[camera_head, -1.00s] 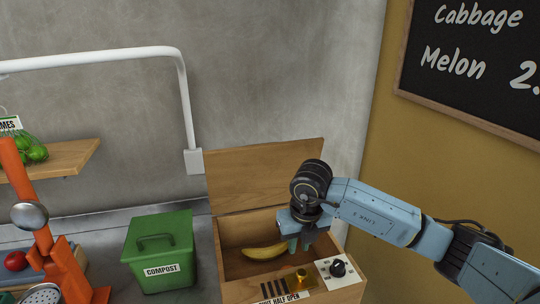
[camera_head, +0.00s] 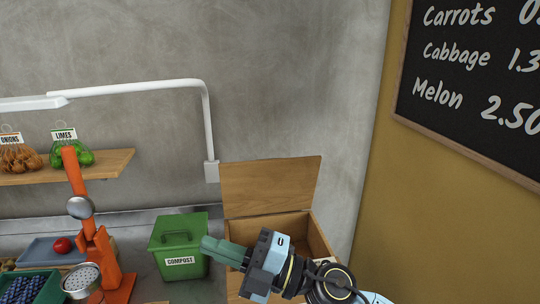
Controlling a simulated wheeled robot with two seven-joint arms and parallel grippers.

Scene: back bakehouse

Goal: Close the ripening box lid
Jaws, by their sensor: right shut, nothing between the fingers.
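The wooden ripening box (camera_head: 318,237) stands at the lower middle of the head view, against the back wall. Its lid (camera_head: 270,185) is open, standing up and leaning back at the rear of the box. My right gripper (camera_head: 212,246) is shut and empty, its green fingers pointing left in front of the box's left side and the compost bin's right edge. My right wrist and forearm hide most of the box's front and inside, and no banana shows now. My left gripper is out of view.
A green compost bin (camera_head: 178,236) stands just left of the box. Further left are an orange juicer (camera_head: 97,255), a blue tray with a tomato (camera_head: 62,245) and a green crate (camera_head: 45,290). A shelf (camera_head: 105,163) and a white lamp arm (camera_head: 207,120) are above.

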